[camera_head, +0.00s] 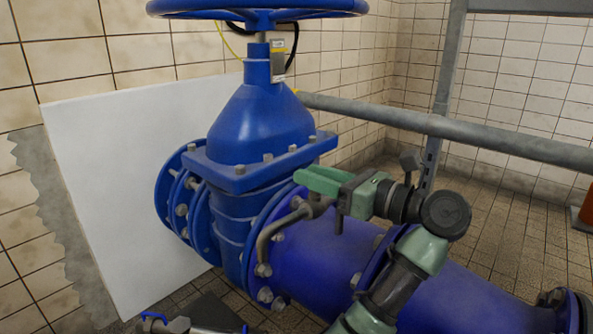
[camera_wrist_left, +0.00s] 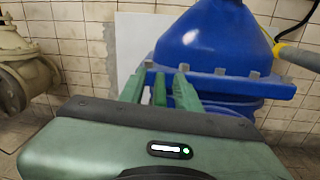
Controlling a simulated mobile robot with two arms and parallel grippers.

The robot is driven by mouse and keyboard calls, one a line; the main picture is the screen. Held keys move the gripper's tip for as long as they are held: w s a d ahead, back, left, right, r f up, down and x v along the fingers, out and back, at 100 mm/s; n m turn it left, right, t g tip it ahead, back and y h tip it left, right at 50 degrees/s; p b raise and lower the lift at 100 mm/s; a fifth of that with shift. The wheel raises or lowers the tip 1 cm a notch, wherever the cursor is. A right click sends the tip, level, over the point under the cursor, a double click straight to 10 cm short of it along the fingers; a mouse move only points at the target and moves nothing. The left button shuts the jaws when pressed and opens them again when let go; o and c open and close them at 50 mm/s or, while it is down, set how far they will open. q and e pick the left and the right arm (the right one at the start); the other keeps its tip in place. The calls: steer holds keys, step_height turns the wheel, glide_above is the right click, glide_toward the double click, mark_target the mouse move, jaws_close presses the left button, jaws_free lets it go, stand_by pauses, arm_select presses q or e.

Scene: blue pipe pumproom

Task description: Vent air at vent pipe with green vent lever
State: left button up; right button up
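A bent brownish vent pipe (camera_head: 268,238) rises from the flange of the large blue pipe in the head view. Its upper end runs to beside my left gripper (camera_head: 305,178), whose green fingers point left toward the blue valve body. In the left wrist view, the fingers of my left gripper (camera_wrist_left: 160,82) stand apart, so it is open. A narrow green piece (camera_wrist_left: 159,92) shows between them, perhaps the vent lever; I cannot tell whether it touches a finger. In the head view I cannot make out the lever apart from the gripper. My right gripper is not in view.
The blue gate valve (camera_head: 250,125) with its handwheel (camera_head: 258,6) stands close to the gripper. A grey rail (camera_head: 450,128) crosses behind at right. A small blue-handled fitting (camera_head: 155,322) lies low at front. Tiled floor (camera_head: 500,220) is open at right.

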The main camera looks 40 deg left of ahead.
arm_select(q)
steer(key=shift+a, duration=0.2)
steer(key=shift+d, duration=0.1)
jaws_close()
steer(key=shift+w+m+t, duration=0.1)
steer(key=shift+m+t, duration=0.6)
steer(key=shift+t, duration=0.4)
jaws_free()
steer(key=shift+r+n+g, duration=0.1)
steer(key=shift+n+g, duration=0.2)
steer(key=shift+g, duration=0.1)
